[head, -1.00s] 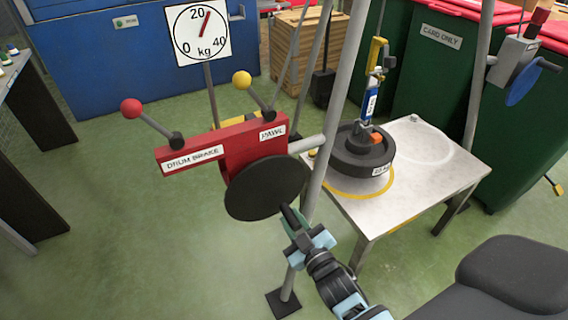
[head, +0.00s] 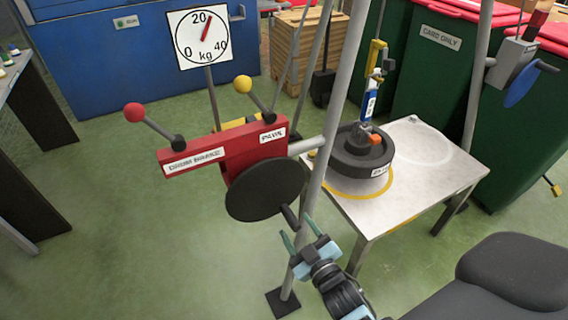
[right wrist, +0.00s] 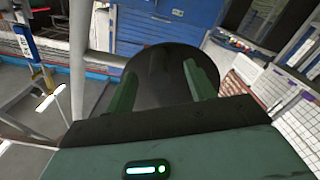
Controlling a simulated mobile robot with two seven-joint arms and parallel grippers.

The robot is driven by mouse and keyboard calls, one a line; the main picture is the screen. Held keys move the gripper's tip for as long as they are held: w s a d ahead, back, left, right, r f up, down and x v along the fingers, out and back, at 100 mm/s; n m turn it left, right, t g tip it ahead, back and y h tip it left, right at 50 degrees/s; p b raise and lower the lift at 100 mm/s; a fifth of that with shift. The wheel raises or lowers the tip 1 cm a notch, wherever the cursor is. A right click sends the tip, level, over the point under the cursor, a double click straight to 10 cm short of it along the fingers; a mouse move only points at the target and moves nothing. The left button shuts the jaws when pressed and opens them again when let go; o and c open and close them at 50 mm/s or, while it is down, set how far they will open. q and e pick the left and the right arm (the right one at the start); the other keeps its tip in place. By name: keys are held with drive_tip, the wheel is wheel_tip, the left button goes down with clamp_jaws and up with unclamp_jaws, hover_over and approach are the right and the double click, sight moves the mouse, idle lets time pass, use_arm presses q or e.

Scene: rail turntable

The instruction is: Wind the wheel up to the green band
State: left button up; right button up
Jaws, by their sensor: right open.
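The dark round wheel (head: 265,190) sits on the front of the red winch housing (head: 240,150); a short dark handle (head: 290,215) sticks out at its lower right. My right gripper (head: 299,233) is open and empty just below and right of the handle, apart from it. In the right wrist view the wheel (right wrist: 158,95) shows between the spread green fingers. The dial (head: 198,38), marked in kg, has a red needle just right of 20; I see no green band. A black round weight (head: 355,160) is on the metal table (head: 410,205). My left gripper is out of view.
The drum brake lever (head: 150,125) has a red knob, the pawl lever (head: 258,98) a yellow one. A grey pole (head: 325,140) stands close behind my right gripper. Green bins (head: 435,90) stand at the back right.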

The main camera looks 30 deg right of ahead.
drive_tip(key=shift+s+p, duration=0.75)
drive_tip(key=shift+s, duration=1.8)
